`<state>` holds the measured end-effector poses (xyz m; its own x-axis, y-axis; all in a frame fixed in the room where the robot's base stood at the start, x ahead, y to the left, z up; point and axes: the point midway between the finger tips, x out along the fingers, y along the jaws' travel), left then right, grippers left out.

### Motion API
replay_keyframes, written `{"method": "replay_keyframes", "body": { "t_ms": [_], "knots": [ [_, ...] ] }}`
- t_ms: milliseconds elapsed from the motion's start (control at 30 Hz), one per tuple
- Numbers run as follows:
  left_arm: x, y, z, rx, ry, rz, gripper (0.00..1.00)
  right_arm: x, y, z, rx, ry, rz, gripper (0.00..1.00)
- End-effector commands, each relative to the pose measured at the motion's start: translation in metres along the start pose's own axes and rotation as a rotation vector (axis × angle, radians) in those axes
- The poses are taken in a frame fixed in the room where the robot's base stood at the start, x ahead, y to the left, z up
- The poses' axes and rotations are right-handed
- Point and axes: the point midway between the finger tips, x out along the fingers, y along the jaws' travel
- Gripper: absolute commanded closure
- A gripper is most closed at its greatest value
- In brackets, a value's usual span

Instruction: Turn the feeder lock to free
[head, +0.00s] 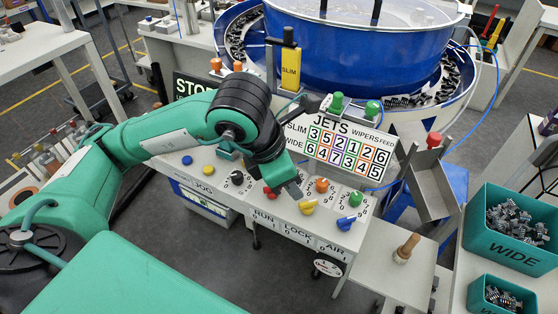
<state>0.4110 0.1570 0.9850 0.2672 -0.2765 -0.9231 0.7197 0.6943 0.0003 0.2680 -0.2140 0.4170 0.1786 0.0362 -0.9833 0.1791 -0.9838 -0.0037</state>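The control panel below the bowl has a yellow lever knob (307,207) above the label LOCK. Its pointed end seems to aim right and slightly up, but the exact setting is too small to read. A red knob (267,190) sits to its left above RUN, and a blue knob (346,222) to its right above AIR. My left gripper (295,191) points down just above and left of the yellow knob. It seems apart from the knob, though contact is hard to judge. Its fingers are small and dark, so their opening is unclear. My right gripper is not in view.
Black (237,177), orange (321,185) and green (355,198) dials stand close around my gripper. A JETS number board (340,150) rises behind the panel. The blue feeder bowl (350,45) is behind it. Teal bins (480,244) of connectors stand at right.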

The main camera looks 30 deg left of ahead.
Motion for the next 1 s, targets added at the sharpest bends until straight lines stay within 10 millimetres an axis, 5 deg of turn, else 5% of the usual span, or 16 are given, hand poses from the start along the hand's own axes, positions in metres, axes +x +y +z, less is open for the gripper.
{"method": "replay_keyframes", "body": {
  "t_ms": [100,333,1000],
  "knots": [
    [-0.028,0.001,0.001,0.001,-0.003,0.003,0.69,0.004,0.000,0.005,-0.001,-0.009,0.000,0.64],
    [-0.058,0.000,0.000,0.000,-0.001,0.002,0.69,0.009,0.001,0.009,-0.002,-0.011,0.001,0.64],
    [-0.064,0.000,0.000,0.000,0.001,0.000,0.69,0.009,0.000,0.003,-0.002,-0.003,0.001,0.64]
  ]
}}
